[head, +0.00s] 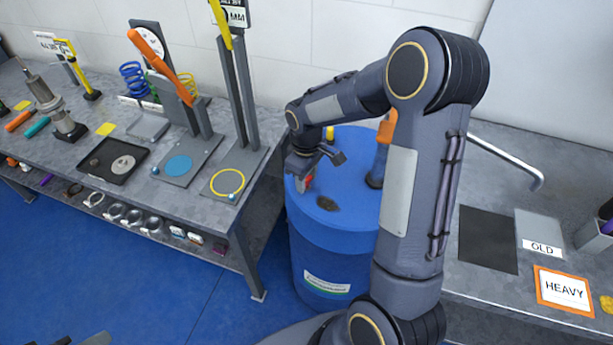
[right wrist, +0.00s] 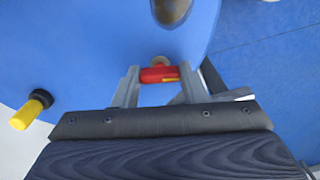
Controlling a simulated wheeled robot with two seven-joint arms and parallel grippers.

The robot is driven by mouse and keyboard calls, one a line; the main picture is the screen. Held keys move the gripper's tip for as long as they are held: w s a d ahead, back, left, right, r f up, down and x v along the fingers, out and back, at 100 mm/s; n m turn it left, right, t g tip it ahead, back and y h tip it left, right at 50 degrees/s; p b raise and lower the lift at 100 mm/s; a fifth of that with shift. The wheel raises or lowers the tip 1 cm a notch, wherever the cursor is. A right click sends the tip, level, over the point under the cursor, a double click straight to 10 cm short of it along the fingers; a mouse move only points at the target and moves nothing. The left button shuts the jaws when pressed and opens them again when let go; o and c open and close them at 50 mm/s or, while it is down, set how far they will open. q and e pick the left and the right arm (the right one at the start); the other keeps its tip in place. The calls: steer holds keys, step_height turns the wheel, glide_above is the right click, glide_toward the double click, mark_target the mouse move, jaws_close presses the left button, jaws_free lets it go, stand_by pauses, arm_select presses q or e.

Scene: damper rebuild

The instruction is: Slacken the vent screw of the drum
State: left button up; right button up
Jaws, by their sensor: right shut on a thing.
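The blue drum (head: 330,255) stands on the floor between two benches. Its top also fills much of the right wrist view (right wrist: 90,40). The red vent screw (right wrist: 158,75) sits between the two fingers of my right gripper (right wrist: 155,82), which is shut on it. In the head view, a red bit of the screw (head: 308,182) shows below my right gripper at the drum's left side. Dark parts at the bottom left edge of the head view may be my left gripper; too little shows to tell its state.
A yellow-topped fitting (right wrist: 30,110) and an orange-handled tool (head: 383,145) stand on the drum. A dark opening (head: 327,203) is in its top. The left bench (head: 205,205) holds stands, springs and trays. The right bench bears an OLD sign (head: 543,248) and a HEAVY sign (head: 564,291).

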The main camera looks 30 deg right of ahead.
mark_target(307, 180)
stand_by(0.4)
steer(key=o, duration=1)
step_height(307, 180, up, 8)
steer(key=shift+f, duration=0.1)
